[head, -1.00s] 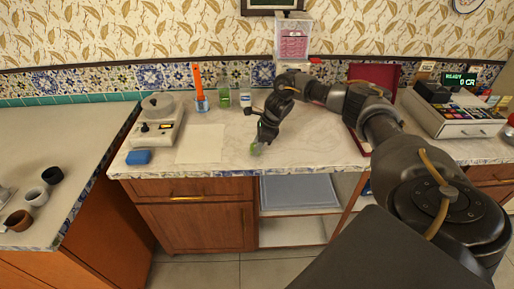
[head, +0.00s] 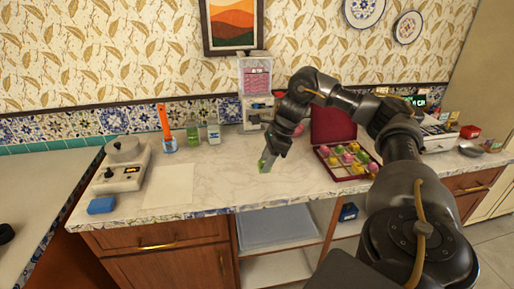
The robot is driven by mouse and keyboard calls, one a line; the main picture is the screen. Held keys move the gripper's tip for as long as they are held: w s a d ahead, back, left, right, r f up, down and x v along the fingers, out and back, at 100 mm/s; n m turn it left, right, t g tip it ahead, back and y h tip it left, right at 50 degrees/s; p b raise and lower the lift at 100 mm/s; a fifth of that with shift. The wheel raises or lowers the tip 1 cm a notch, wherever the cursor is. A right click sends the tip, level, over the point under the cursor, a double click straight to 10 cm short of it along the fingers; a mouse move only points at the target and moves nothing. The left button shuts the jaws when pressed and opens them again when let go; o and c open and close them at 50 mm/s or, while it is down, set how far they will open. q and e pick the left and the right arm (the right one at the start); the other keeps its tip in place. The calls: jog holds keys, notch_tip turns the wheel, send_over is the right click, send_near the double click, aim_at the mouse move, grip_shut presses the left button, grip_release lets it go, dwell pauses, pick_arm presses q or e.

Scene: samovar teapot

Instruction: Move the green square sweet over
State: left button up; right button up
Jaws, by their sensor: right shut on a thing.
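My right gripper (head: 265,162) is shut on the green square sweet (head: 263,166) at its fingertips, over the middle of the marble counter near the front. The sweet is small and partly hidden by the fingers. I cannot tell whether it touches the counter. To the right, an open dark red box (head: 332,126) holds several pink, green and yellow sweets in compartments. My left gripper is not in view.
A white paper sheet (head: 168,187), a blue sponge-like block (head: 102,205) and a scale-like device (head: 122,172) are on the left. An orange-topped bottle (head: 166,125) and a clear-bodied dispenser (head: 255,80) stand at the back. The counter between paper and box is mostly clear.

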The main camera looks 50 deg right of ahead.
jog(key=s+a+f+n+g, duration=0.2)
jog(key=a+f+n, duration=0.3)
jog(key=a, duration=0.5)
jog(key=s+a+f+n+g, duration=0.1)
jog(key=a+f+n, duration=0.4)
jog(key=a, duration=0.5)
jog(key=s+a+f+n+g, duration=0.2)
jog(key=a+f+n, duration=0.3)
jog(key=a, duration=0.5)
notch_tip(320, 180, down, 3)
jog(key=shift+s+r+n+g, duration=0.15)
jog(key=shift+s+n+g, duration=0.15)
